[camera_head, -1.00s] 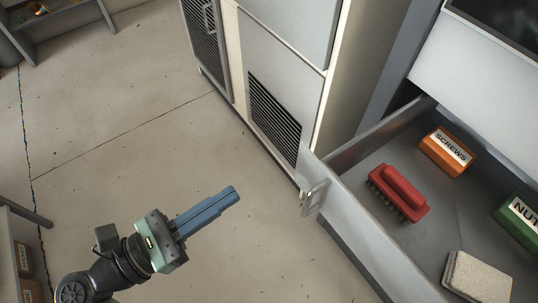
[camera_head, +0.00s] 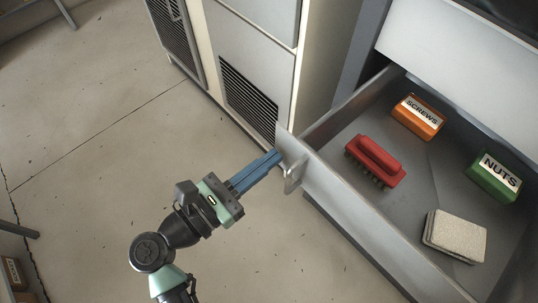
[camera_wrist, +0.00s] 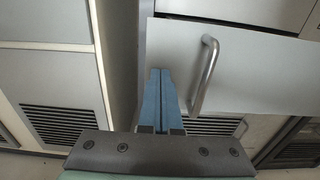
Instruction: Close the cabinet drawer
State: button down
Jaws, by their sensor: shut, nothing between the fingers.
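The cabinet drawer (camera_head: 345,200) stands pulled open, its front panel facing left in the head view. Its metal handle (camera_head: 294,176) is on the front panel near the left end. The drawer front (camera_wrist: 260,70) and the upright bar handle (camera_wrist: 205,75) also show in the wrist view. My gripper (camera_head: 277,156) is shut and empty, its blue fingers pointing at the drawer front just beside the handle. In the wrist view the fingertips (camera_wrist: 160,72) lie left of the handle, over the panel's left part. I cannot tell whether they touch the panel.
The drawer holds a red brush (camera_head: 376,162), an orange screws box (camera_head: 419,117), a green nuts box (camera_head: 494,177) and a pale block (camera_head: 455,237). A cabinet with a vent (camera_head: 250,93) stands left of the drawer. The floor (camera_head: 90,130) at left is clear.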

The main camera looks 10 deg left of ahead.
aim_at(366, 83)
jog(key=shift+w+d, duration=0.2)
jog(key=shift+w, duration=0.15)
jog(key=b+x, duration=0.3)
jog(key=x, duration=2.4)
jog(key=shift+r, duration=0.25)
jog(key=shift+s+d, duration=0.1)
jog(key=shift+s, duration=0.15)
